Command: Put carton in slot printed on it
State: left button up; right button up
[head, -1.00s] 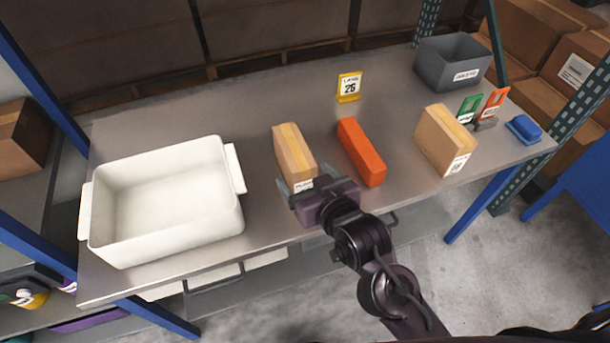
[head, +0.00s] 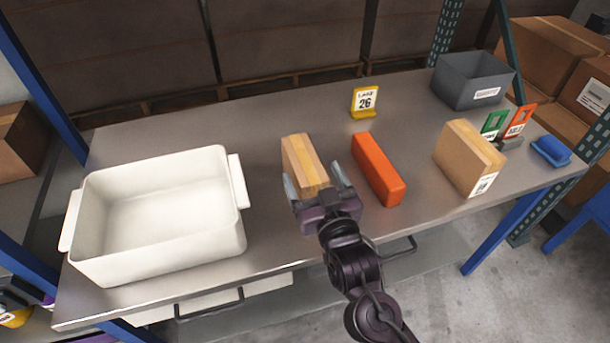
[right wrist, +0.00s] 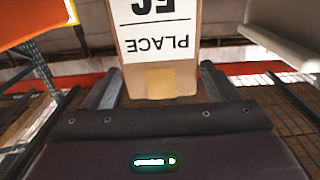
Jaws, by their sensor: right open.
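A tan carton (head: 303,160) with a paler tape strip stands on the grey table between the white bin and an orange block. My right gripper (head: 313,175) is open at its near end, with one finger on each side. The right wrist view shows the carton's end (right wrist: 160,45) between the fingers, with a gap beside each. Its white label reads "PLACE" upside down; the characters past that are cut off by the picture's edge. A second tan carton (head: 468,158) with a white label stands to the right. No printed slot is clearly visible. My left gripper is out of view.
A white bin (head: 243,232) stands at left, and the orange block (head: 378,168) lies close right of the gripper.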

aim_at(308, 166)
jog(key=x, duration=0.3)
jog(key=shift+w+a+r, duration=0.1)
jog(key=shift+w+a, duration=0.1)
jog(key=c, duration=1.7)
jog(key=shift+r, duration=0.1)
grip_shut()
jog(key=shift+r, duration=0.1)
